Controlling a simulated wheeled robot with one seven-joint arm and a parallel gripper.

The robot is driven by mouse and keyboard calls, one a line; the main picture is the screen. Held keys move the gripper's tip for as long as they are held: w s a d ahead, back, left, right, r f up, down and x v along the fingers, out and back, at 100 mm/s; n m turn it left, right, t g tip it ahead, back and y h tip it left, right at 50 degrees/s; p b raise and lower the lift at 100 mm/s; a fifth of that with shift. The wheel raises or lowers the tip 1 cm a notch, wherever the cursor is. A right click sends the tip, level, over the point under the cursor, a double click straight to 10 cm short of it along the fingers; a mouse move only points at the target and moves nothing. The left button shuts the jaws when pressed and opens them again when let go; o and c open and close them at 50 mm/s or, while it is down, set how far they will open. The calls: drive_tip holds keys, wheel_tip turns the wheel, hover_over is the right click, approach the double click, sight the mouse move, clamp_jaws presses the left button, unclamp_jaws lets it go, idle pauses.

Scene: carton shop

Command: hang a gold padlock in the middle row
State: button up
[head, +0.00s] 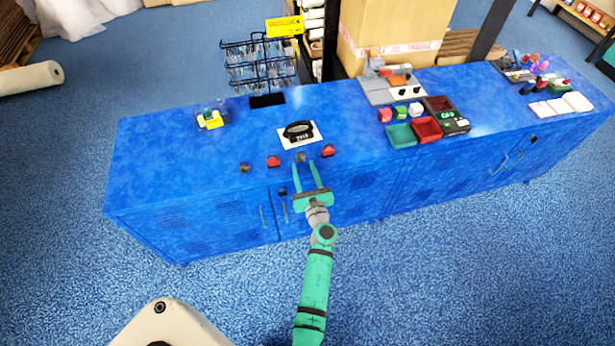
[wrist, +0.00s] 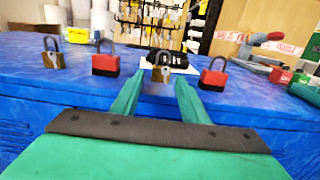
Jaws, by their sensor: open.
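A gold padlock (head: 300,157) stands upright near the front edge of the blue counter, shackle up. My gripper (head: 306,165) is open and empty, its two fingers pointing at this padlock. In the wrist view the padlock (wrist: 161,74) appears between the fingertips (wrist: 158,78); I cannot tell whether it is within their reach. A second gold padlock (head: 246,168) stands at the left end of the line, also in the wrist view (wrist: 52,58). Red padlocks stand on the left (head: 274,161) and right (head: 328,151) of the middle gold one. A black wire rack (head: 258,66) with several rows stands at the counter's back.
A black object on a white card (head: 299,131) lies behind the padlocks. A yellow item (head: 210,119) is at the left. A grey clamp-like device (head: 380,88) and green (head: 400,136) and red (head: 427,130) trays are at the right. The counter (head: 160,155) is clear at far left.

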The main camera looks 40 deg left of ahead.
sight(301, 157)
drive_tip(key=shift+x, duration=2.15)
drive_tip(key=shift+w, duration=0.1)
drive_tip(key=c, duration=0.8)
drive_tip(key=shift+c, duration=0.2)
drive_tip(key=shift+d+r, duration=0.1)
drive_tip(key=shift+r, duration=0.5)
drive_tip(key=shift+d+r, duration=0.1)
drive_tip(key=shift+r, duration=0.2)
drive_tip(key=shift+r, duration=0.1)
